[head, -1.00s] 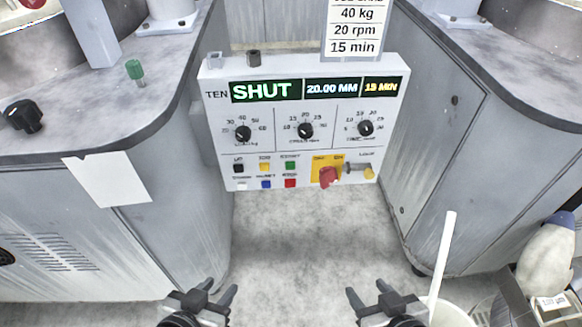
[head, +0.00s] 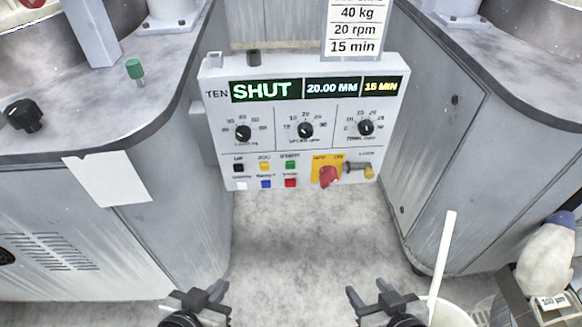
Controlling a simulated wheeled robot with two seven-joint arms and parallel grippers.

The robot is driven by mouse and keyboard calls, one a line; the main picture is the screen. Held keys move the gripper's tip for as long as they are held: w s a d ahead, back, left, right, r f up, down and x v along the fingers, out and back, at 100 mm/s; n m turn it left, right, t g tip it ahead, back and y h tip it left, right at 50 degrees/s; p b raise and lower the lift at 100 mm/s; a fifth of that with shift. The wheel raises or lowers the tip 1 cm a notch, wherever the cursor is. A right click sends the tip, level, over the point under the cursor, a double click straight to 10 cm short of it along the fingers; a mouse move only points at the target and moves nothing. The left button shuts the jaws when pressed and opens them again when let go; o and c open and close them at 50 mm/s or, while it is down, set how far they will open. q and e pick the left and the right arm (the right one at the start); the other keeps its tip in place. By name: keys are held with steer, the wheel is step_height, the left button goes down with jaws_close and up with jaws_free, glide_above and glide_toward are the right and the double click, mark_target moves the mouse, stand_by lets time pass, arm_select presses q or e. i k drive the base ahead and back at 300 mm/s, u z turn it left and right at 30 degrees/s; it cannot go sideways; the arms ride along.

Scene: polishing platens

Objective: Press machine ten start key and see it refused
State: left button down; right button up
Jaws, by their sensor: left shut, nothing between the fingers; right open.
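The white control panel labelled TEN (head: 270,112) hangs between two grey machine bodies. Its display (head: 266,90) reads SHUT in green, with 20.00 MM and 15 MIN beside it. The green start key (head: 290,165) is in the lower key block, above a red key (head: 290,183). A red rotary switch (head: 328,176) sits on a yellow plate to their right. My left gripper (head: 221,290) is shut and empty, low in the view, below and left of the panel. My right gripper (head: 366,291) is open and empty, below and right of it. Neither touches the panel.
A card (head: 356,30) reading 40 kg, 20 rpm, 15 min stands above the panel. Grey cabinets flank it left (head: 90,235) and right (head: 450,150). A white bucket (head: 452,314) with a rod and a bottle (head: 547,258) are at lower right. Floor below the panel is clear.

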mark_target(289, 165)
steer(key=z, duration=2.4)
steer(key=k, duration=0.7)
steer(key=u, duration=1.45)
steer(key=i, duration=0.5)
